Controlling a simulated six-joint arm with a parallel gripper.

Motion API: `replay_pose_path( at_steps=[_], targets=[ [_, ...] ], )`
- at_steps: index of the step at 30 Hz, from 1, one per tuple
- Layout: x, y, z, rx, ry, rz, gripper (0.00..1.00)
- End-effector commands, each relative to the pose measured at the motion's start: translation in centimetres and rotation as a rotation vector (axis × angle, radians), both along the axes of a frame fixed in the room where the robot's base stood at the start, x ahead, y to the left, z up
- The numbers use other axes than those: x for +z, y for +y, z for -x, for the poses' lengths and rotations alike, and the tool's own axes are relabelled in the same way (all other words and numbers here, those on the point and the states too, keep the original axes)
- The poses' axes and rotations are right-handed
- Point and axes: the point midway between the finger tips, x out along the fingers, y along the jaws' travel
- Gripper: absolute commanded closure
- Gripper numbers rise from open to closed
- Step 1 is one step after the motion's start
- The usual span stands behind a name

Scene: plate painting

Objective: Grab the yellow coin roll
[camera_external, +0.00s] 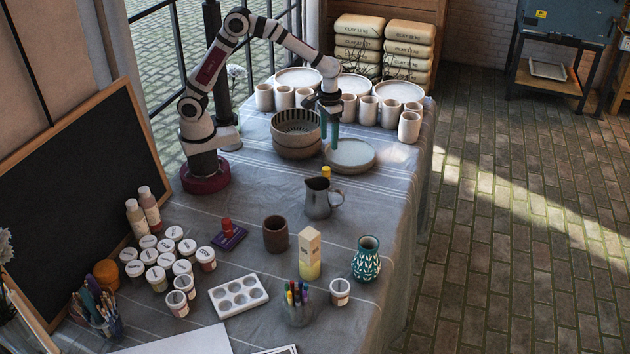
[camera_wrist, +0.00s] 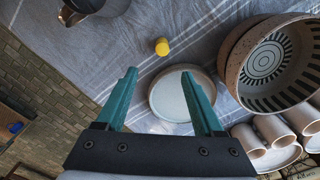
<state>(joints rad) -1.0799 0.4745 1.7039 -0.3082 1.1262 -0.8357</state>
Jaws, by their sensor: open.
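The yellow coin roll (camera_external: 326,172) is a small yellow cylinder standing on the cloth between the metal pitcher and the plate stack. In the wrist view the yellow coin roll (camera_wrist: 162,46) lies beyond my fingertips, just past the plate's rim. My gripper (camera_external: 330,142) hangs above the left side of the plate stack (camera_external: 350,160), with its teal fingers pointing down. In the wrist view my gripper (camera_wrist: 160,78) is open, with nothing between its fingers. The pale plate (camera_wrist: 172,98) shows between and behind them.
A metal pitcher (camera_external: 318,198) stands close to the roll. Striped bowls (camera_external: 296,132) stand left of my gripper. Several cups (camera_external: 390,112) and plates fill the far end. A brown cup (camera_external: 276,234), a tall block (camera_external: 309,252) and a teal vase (camera_external: 366,260) stand nearer the camera.

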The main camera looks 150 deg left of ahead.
Motion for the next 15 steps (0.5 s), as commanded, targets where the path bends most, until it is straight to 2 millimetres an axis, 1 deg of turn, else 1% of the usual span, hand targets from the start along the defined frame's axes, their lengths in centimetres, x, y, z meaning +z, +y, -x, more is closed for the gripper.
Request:
replay_pose_path(
  at_steps=[1,3,6,9,11,13,15],
  targets=[
    [-1.4,-0.2,0.1,-0.002,0.004,0.005,0.31],
    [-3.6,-0.3,0.0,-0.004,0.005,0.006,0.31],
    [-6.3,-0.3,0.0,-0.006,0.004,0.005,0.31],
    [-8.1,-0.3,0.0,-0.008,0.004,0.004,0.31],
    [-8.7,-0.3,0.0,-0.008,0.003,0.002,0.31],
    [-9.7,-0.4,0.1,-0.008,0.003,0.003,0.31],
    [-11.2,-0.6,0.3,-0.010,0.005,0.005,0.31]
  ],
)
